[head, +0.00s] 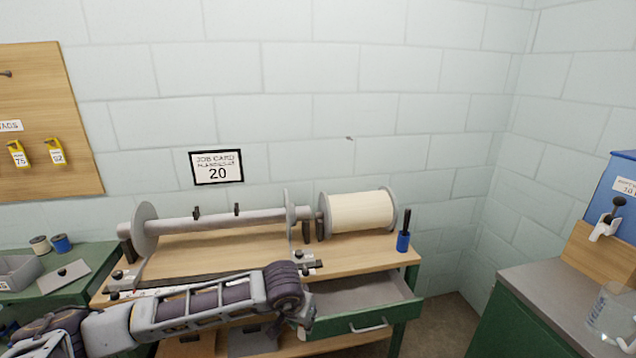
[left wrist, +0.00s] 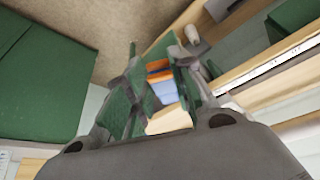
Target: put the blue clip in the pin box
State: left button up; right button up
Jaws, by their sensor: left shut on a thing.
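My left gripper (head: 305,326) is in front of the bench, close to the left end of the open drawer's front. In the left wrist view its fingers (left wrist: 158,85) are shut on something. A pale blue piece (left wrist: 165,92) shows between them, with an orange patch (left wrist: 158,68) and a cream block (left wrist: 168,120) beside it. I cannot tell which of these is held, or whether the blue piece is the clip. No blue clip can be made out in the head view. A grey open box (head: 12,272) stands at the far left; I cannot tell whether it is the pin box. My right gripper is out of view.
The green drawer (head: 365,318) is pulled out under the wooden bench top (head: 345,254). A bare roller (head: 230,221) and a cream spool (head: 362,211) lie across the bench. A green cabinet (head: 515,325) is at the right.

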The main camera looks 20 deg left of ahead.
aim_at(25, 282)
jog(key=k+j, duration=0.1)
jog(key=j, duration=0.4)
jog(key=k+j, duration=0.1)
jog(key=j, duration=0.9)
jog(key=k+j, duration=0.15)
jog(key=j, duration=0.35)
jog(key=k+j, duration=0.1)
jog(key=j, duration=0.35)
jog(key=k+j, duration=0.15)
jog(key=j, duration=0.25)
jog(key=k+j, duration=0.1)
jog(key=j, duration=0.35)
jog(key=k+j, duration=0.15)
jog(key=j, duration=0.25)
jog(key=k+j, duration=0.1)
jog(key=j, duration=0.35)
jog(key=k+j, duration=0.15)
jog(key=j, duration=0.25)
